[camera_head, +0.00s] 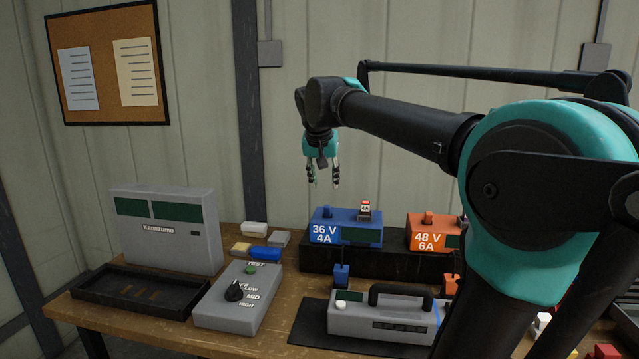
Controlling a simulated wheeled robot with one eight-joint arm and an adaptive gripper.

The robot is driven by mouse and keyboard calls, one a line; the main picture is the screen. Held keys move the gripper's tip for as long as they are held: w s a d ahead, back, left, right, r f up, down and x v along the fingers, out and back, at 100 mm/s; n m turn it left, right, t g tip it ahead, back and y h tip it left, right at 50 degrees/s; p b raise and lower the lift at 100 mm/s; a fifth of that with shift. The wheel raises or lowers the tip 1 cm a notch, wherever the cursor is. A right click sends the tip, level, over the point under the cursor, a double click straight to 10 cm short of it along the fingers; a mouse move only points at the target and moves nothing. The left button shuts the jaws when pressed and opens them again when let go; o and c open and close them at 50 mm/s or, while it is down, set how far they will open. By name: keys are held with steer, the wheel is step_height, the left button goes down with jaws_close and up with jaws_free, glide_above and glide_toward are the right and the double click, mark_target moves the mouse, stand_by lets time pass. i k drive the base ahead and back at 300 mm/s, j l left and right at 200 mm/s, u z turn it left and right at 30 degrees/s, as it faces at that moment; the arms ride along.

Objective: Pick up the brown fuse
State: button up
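Small brown strips (140,293) lie in the shallow black tray (97,301) at the left of the workbench. They may be fuses, but they are too small to tell apart. My gripper (324,182) hangs high above the back of the bench, pointing down, with its fingers apart and nothing between them. It is well to the right of the tray and above the blue 36 V charger (346,229).
The orange 48 V charger (428,219) shares a black stand. A handled grey device (365,312) sits in front. My arm hides the right side.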

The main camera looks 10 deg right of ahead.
mark_target(365, 205)
steer(key=k+j, duration=0.25)
steer(key=k, duration=0.25)
steer(key=k+j, duration=0.2)
steer(key=k, duration=0.25)
